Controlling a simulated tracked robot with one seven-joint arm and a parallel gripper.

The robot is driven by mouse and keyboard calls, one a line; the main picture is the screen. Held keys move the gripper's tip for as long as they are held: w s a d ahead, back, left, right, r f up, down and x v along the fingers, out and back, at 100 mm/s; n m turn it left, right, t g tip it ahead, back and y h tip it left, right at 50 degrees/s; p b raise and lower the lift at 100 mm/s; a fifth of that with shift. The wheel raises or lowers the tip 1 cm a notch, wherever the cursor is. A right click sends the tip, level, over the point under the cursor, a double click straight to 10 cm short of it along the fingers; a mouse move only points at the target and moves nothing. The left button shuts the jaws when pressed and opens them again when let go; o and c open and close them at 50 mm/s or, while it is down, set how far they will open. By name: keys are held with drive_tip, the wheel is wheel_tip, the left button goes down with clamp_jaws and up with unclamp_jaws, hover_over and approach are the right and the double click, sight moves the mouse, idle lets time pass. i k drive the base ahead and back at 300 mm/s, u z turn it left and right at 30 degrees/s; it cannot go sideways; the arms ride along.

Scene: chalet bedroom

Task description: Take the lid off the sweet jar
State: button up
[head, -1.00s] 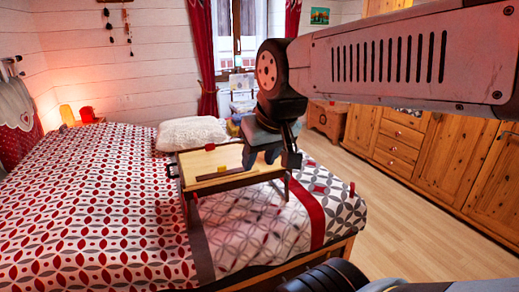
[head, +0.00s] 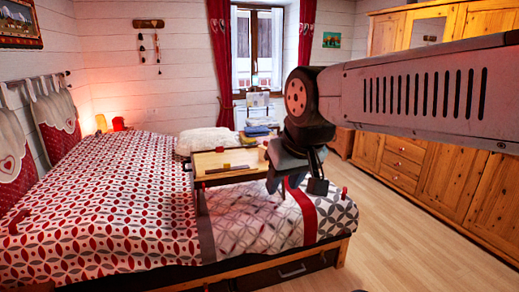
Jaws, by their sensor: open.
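I cannot make out a sweet jar or its lid in the head view; my gripper hides part of the tray table's right end. The wooden bed tray table (head: 212,164) stands on the bed, with a flat dark bar (head: 217,170) and a small yellow piece (head: 244,168) on its top. My gripper (head: 284,183) points down at the tray table's right end in the picture, its fingers apart and nothing seen between them. I cannot tell its height or distance from the tray.
The bed (head: 110,210) has a red, white and grey patterned cover. A white pillow (head: 207,141) lies behind the tray. A small red thing (head: 345,192) is at the bed's right edge. Wooden cupboards (head: 450,180) line the right wall, with clear floor (head: 400,235) before them.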

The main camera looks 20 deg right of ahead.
sight(264, 147)
drive_tip(key=z, duration=0.25)
drive_tip(key=i, duration=0.85)
drive_tip(key=z, duration=0.45)
drive_tip(key=i, duration=1.1)
drive_tip(key=u, duration=0.2)
